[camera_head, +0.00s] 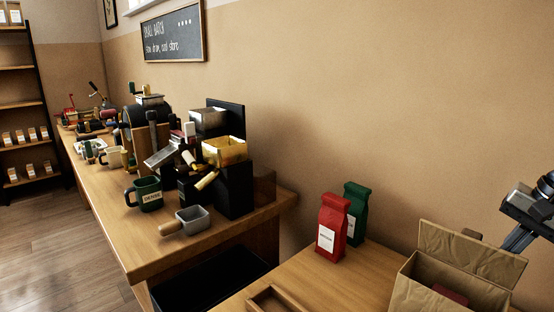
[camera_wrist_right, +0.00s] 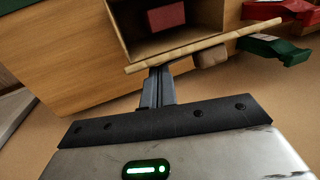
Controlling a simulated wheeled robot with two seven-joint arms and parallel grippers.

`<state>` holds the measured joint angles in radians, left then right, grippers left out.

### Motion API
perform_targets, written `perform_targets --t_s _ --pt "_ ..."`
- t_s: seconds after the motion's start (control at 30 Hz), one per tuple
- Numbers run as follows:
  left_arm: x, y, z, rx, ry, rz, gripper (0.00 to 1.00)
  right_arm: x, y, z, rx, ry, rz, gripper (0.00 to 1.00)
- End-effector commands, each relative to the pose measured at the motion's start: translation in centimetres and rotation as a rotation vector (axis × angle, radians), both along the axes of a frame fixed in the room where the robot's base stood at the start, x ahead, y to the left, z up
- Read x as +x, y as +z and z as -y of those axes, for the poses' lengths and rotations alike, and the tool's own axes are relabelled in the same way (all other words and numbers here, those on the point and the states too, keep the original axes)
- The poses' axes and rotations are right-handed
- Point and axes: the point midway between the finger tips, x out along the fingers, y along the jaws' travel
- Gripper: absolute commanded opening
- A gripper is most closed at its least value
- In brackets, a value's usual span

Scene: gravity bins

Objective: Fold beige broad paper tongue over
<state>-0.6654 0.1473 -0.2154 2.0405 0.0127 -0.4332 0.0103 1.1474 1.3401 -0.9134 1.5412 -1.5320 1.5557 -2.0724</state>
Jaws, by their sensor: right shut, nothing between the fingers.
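A beige paper box (camera_head: 455,294) stands at the right of the near table in the head view, open at the top. Its broad tongue (camera_head: 471,252) stands up from the back edge. In the right wrist view the tongue (camera_wrist_right: 200,48) shows nearly edge-on, as a long beige strip. A dark red block (camera_head: 449,293) lies inside the box and shows also in the wrist view (camera_wrist_right: 166,17). My right gripper (camera_head: 508,246) is shut and empty, with its fingertips (camera_wrist_right: 158,74) close by the tongue's outer side. I cannot tell whether they touch it. My left gripper is out of view.
A red bag (camera_head: 332,228) and a green bag (camera_head: 355,208) stand left of the box. A wooden tray (camera_head: 277,299) lies at the near edge. A second counter at the left holds a mug (camera_head: 146,194), a scoop (camera_head: 193,219) and machines. Table between bags and box is clear.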

Motion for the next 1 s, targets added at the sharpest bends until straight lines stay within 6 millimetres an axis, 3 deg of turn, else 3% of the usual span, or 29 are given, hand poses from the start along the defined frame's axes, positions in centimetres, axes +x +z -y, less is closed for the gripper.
perform_targets --t_s 1.0 --pt "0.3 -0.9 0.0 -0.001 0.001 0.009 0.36 -1.4 -0.6 -1.7 -0.001 0.000 -0.001 0.00"
